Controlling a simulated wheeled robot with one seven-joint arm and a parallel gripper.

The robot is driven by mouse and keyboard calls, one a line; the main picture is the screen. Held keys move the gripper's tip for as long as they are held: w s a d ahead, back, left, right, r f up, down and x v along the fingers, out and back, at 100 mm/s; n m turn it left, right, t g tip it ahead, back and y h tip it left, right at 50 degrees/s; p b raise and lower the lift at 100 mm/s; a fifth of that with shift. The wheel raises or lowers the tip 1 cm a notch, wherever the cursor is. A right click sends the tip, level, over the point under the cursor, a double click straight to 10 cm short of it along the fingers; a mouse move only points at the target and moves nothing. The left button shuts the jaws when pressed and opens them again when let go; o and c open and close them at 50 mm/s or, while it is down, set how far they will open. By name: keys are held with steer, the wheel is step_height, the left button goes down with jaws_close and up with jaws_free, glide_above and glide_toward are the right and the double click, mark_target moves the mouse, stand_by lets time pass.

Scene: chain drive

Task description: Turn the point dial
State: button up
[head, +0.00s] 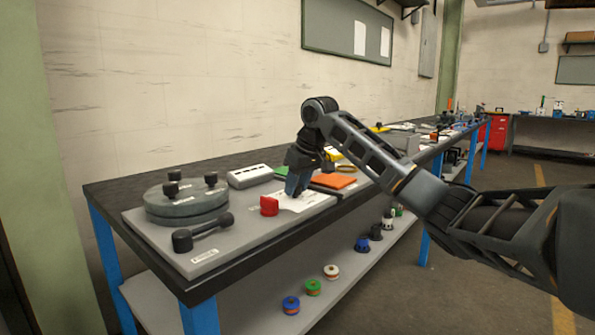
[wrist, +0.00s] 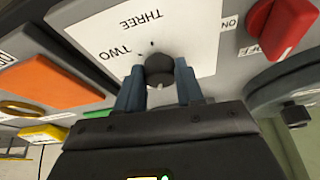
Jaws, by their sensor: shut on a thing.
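The point dial (wrist: 160,68) is a dark round knob with a light mark. It stands on a white label plate (wrist: 108,42) printed with "TWO" and "THREE" in the wrist view. My gripper (wrist: 158,84) has its two blue-grey fingers on either side of the knob and is shut on it. In the head view my gripper (head: 296,184) reaches down onto the white plate (head: 308,200) on the grey panel, and it hides the dial there.
A red knob (head: 269,205) stands just left of my gripper. A round grey disc with black knobs (head: 187,202) and a black lever (head: 203,232) are further left. Orange (head: 334,181) and green (head: 281,171) blocks lie close behind and right. The floor in front is clear.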

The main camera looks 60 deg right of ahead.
steer(key=m+p, duration=0.1)
steer(key=p, duration=0.2)
steer(key=m+h+p, duration=0.1)
steer(key=m+p, duration=0.1)
steer(key=p, duration=0.1)
steer(key=m+g+p, duration=0.1)
steer(key=p, duration=0.2)
steer(key=shift+w+a+r+m, duration=0.1)
steer(key=shift+a+r+m, duration=0.2)
steer(key=shift+m, duration=0.1)
steer(key=m+p, duration=0.1)
steer(key=p, duration=0.1)
steer(key=m+h+p, duration=0.1)
steer(key=p, duration=0.1)
steer(key=shift+f+g, duration=0.3)
steer(key=shift+g, duration=0.1)
steer(key=shift+d+f+m+p, duration=0.1)
steer(key=shift+m+p, duration=0.2)
steer(key=shift+m, duration=0.1)
steer(key=o, duration=1)
steer(key=shift+o, duration=0.2)
steer(key=v, duration=0.8)
